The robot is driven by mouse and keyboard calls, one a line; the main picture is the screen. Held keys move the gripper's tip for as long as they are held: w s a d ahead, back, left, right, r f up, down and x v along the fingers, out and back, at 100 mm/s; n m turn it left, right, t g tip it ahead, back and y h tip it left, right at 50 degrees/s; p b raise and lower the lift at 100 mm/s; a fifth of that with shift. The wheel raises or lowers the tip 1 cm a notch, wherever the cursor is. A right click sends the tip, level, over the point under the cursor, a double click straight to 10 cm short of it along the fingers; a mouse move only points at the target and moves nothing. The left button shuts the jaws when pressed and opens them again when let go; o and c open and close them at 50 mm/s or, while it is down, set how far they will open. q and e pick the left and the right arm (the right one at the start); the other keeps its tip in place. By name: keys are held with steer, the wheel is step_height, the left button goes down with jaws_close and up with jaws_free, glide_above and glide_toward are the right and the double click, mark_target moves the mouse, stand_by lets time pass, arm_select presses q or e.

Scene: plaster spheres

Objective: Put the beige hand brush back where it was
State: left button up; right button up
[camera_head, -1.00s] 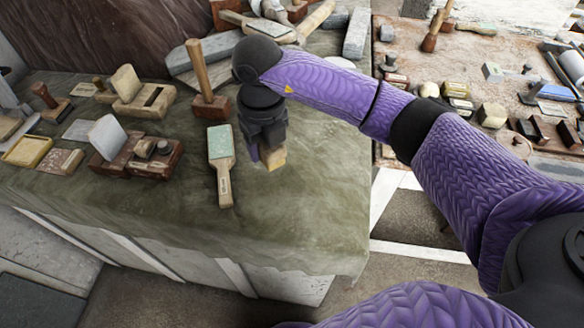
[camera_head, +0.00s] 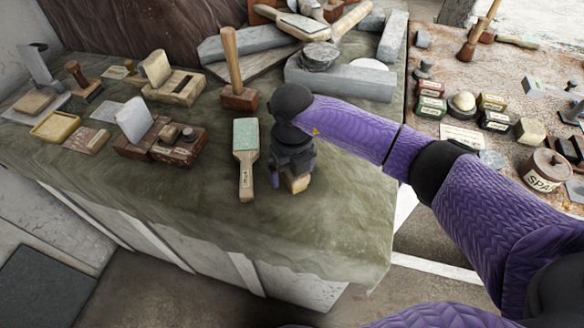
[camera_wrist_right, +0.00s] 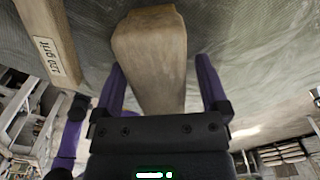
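The beige hand brush (camera_wrist_right: 150,60) is in the right wrist view as a pale wooden block that narrows toward my palm. It lies between the two purple fingers, with a gap showing at the right finger. In the head view only a small beige part (camera_head: 297,184) shows under my right gripper (camera_head: 288,182); the rest is hidden. My right gripper (camera_wrist_right: 160,85) points down at the green-covered table (camera_head: 330,215), its fingers apart around the brush. The brush appears to be on or very close to the cloth. My left gripper is not in view.
A green-faced sanding paddle (camera_head: 246,160) lies close to the left of my gripper. A mallet (camera_head: 240,98) stands behind it, and grey stone blocks (camera_head: 340,78) lie farther back. Planes (camera_head: 160,138) are at the left. Cloth toward the front edge is clear.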

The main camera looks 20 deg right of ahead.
steer(key=shift+r, duration=0.3)
step_height(320, 180, up, 12)
steer(key=p, duration=0.2)
steer(key=shift+f, duration=0.15)
stand_by(0.9)
stand_by(0.7)
